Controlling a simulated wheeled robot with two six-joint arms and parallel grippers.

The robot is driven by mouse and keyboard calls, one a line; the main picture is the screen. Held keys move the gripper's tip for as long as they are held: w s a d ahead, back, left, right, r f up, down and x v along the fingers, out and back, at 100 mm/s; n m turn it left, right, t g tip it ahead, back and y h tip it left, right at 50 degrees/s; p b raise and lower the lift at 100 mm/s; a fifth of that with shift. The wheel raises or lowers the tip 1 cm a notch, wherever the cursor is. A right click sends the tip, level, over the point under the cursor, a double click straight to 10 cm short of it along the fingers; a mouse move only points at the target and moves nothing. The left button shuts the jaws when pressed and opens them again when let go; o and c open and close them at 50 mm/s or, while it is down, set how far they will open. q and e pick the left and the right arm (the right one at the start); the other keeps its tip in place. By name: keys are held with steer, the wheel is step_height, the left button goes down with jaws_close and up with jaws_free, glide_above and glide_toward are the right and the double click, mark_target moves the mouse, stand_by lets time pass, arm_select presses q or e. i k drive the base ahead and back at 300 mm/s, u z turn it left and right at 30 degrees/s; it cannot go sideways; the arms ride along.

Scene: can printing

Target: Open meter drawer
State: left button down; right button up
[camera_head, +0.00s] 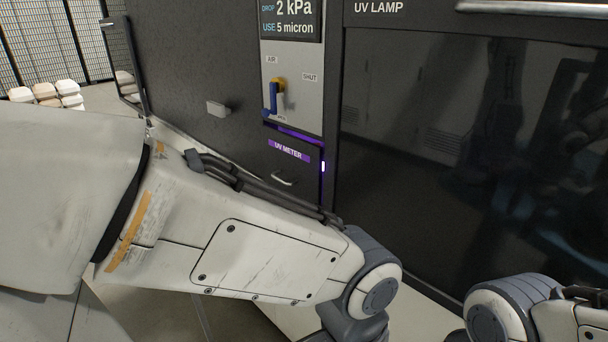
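The meter drawer is a dark panel (292,169) labelled UV METER in purple, low in the dark machine's front. A small pale handle (283,179) is on its face, and a purple light strip runs along its top edge. The panel looks flush or nearly flush with the machine; I cannot tell exactly. My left arm crosses in front, its links hiding the area below the handle. Neither gripper shows; the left arm's wrist leaves the frame at the bottom and my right arm's joint is at the lower right.
Above the drawer is a panel with a blue and yellow valve lever (274,95) and a display (290,18). The UV LAMP door (430,120) with a metal bar handle (530,8) fills the right. A mesh fence (60,40) and pale rounded objects (48,93) are at far left.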

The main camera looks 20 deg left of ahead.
mark_target(294, 165)
steer(key=z, duration=0.55)
steer(key=k, duration=1.3)
steer(key=u, duration=0.1)
steer(key=i, duration=0.5)
steer(key=u, duration=1.15)
steer(key=i, duration=0.75)
steer(key=u, duration=0.35)
